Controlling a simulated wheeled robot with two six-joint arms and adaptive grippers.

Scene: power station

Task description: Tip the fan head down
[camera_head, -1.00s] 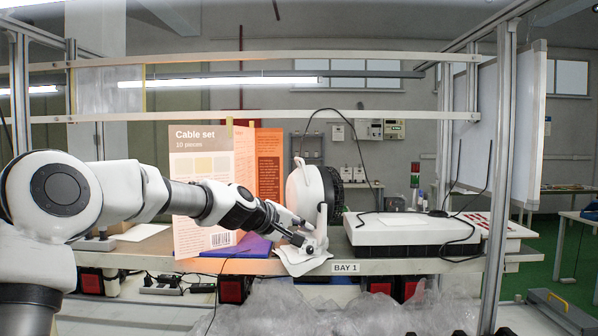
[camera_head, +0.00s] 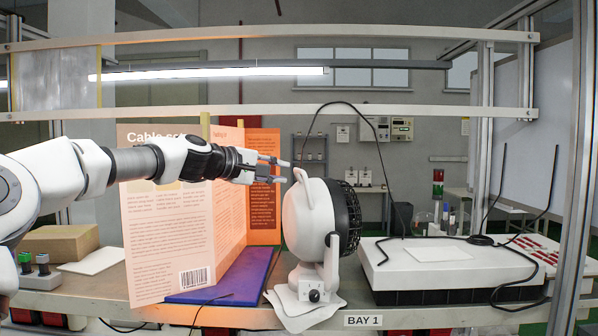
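The fan (camera_head: 306,221) stands on the bench near the middle of the head view, a white round head with a black grille (camera_head: 345,215) facing right. A white handle shows at the top left of its head. The head looks roughly upright on its white stand and base (camera_head: 302,305). My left gripper (camera_head: 284,171) comes in from the left, just left of the top of the fan head near the handle. Its two dark fingers are apart with nothing seen between them. I cannot tell whether a fingertip touches the fan. My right gripper is not in view.
A folded Cable set board (camera_head: 165,235) stands behind my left arm. A blue-purple mat (camera_head: 235,282) lies left of the fan. A white box (camera_head: 450,265) with dark cables stands to the right. A cardboard box (camera_head: 60,242) and a small switch box (camera_head: 38,275) are at the left.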

